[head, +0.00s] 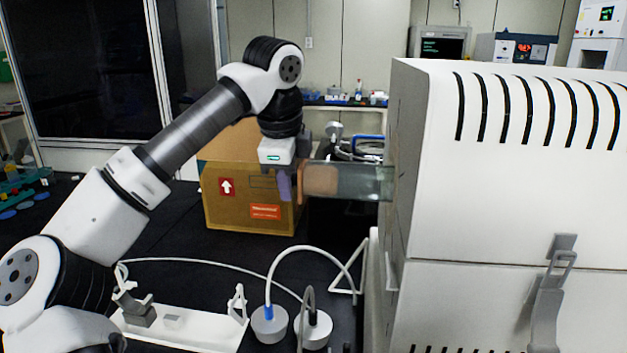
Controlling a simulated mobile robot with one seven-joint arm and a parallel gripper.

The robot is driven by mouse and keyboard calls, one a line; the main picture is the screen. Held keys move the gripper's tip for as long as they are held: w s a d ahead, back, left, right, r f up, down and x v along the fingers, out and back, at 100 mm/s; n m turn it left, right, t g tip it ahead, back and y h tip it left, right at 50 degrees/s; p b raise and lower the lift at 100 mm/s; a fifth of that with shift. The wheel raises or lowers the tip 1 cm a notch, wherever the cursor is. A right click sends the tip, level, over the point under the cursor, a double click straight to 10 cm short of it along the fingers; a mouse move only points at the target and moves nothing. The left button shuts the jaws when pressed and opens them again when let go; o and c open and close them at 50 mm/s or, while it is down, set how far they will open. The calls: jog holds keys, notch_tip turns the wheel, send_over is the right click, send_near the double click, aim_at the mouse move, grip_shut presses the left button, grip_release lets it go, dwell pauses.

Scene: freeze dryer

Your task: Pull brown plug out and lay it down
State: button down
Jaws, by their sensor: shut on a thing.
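The brown plug (321,180) sits at the left end of a clear greenish glass tube (365,183), with an orange-brown rim at its outer side. The tube lies level and sticks out to the left from the white freeze dryer (500,190). My gripper (287,186) reaches down from above at the plug's outer end and is shut on it. The purple-grey fingers hide part of that end. How deep the plug sits in the tube is hard to tell.
A cardboard box (228,205) stands behind my gripper. In front are a white tray (190,332) and two round grey pieces with hoses, one with a blue fitting (268,312). A metal latch (550,300) is on the dryer.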

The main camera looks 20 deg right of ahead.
jog(key=shift+w+a+p, duration=0.7)
jog(key=shift+w+a, duration=1.95)
jog(key=shift+a, duration=1.3)
jog(key=s+a+b, duration=0.3)
jog(key=a, duration=0.2)
jog(key=shift+s+a, duration=0.15)
jog(key=shift+a, duration=0.25)
